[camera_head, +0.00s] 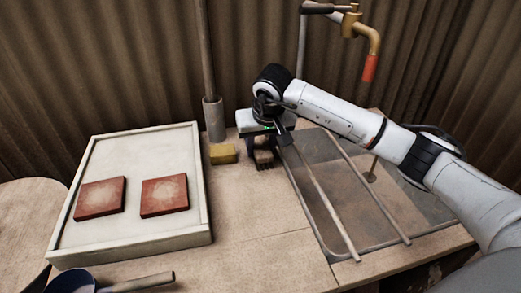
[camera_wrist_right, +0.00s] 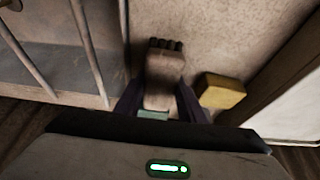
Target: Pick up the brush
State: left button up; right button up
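The brush (camera_head: 264,158) lies on the wooden table just left of the metal tray, partly hidden under my right gripper (camera_head: 264,148). In the right wrist view the brush (camera_wrist_right: 163,75) shows a pale wooden body with dark bristles at the far end. The right gripper's fingers (camera_wrist_right: 162,98) reach down on both sides of the brush's near part. Whether they press on it or only straddle it cannot be told. My left gripper is not in view.
A yellow sponge-like block (camera_head: 223,153) lies close left of the brush. A pale tray (camera_head: 130,248) holds two red tiles (camera_head: 164,196). A metal tray with rails (camera_head: 325,205) lies right. A wooden-handled pan (camera_head: 75,282) is at front left. The table's front middle is clear.

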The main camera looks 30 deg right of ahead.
aim_at(261, 144)
jog(key=shift+c, duration=1.2)
jog(key=shift+r, duration=0.1)
notch_tip(261, 144, up, 10)
jog(key=p, duration=0.7)
jog(key=shift+r+p, duration=0.2)
jog(key=shift+p, duration=0.1)
